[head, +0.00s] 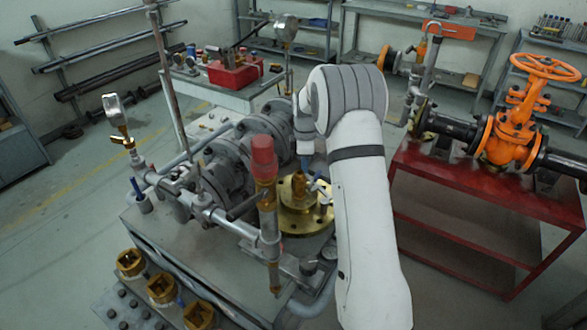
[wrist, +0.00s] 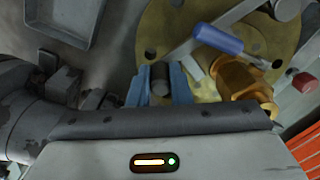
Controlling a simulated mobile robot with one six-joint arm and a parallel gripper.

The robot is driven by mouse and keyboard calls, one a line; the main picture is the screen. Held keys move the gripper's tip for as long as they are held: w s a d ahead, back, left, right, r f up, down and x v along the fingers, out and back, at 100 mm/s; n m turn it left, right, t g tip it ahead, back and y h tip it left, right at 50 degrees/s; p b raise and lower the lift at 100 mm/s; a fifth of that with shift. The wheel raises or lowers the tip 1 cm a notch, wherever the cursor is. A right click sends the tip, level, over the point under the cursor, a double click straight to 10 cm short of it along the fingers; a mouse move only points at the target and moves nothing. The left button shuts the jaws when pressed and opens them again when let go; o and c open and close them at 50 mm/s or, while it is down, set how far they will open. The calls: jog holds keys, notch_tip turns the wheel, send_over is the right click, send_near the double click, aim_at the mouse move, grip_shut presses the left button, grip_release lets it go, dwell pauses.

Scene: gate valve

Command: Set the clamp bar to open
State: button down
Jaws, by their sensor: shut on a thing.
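In the wrist view my gripper (wrist: 157,82) has its two blue fingers closed on a short dark cylindrical grip (wrist: 160,74) in front of a round brass flange (wrist: 150,28). A pale grey bar (wrist: 235,14) slants across the flange; it looks like the clamp bar, but I cannot tell whether the grip is its end. In the head view the brass flange (head: 300,222) lies left of my arm, which hides most of the gripper.
A red-capped vertical fitting (head: 264,158) and grey pipework (head: 215,213) stand close left of the flange. An orange gate valve (head: 510,130) sits on a red stand (head: 480,195) at right. Brass blocks (head: 162,289) lie at the front left. Open floor is at far left.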

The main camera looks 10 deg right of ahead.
jog(key=d+m, duration=0.3)
jog(key=d, duration=0.1)
jog(key=shift+d+b, duration=0.2)
jog(key=shift+b, duration=0.1)
jog(key=shift+s+d+m, duration=0.2)
jog(key=shift+d+m, duration=0.2)
jog(key=shift+d, duration=0.4)
jog(key=shift+s+d+m, duration=0.15)
jog(key=shift+d+m, duration=0.25)
jog(key=shift+d, duration=0.35)
jog(key=c, duration=1.6)
grip_release()
notch_tip(320, 180, up, 8)
jog(key=b, duration=0.1)
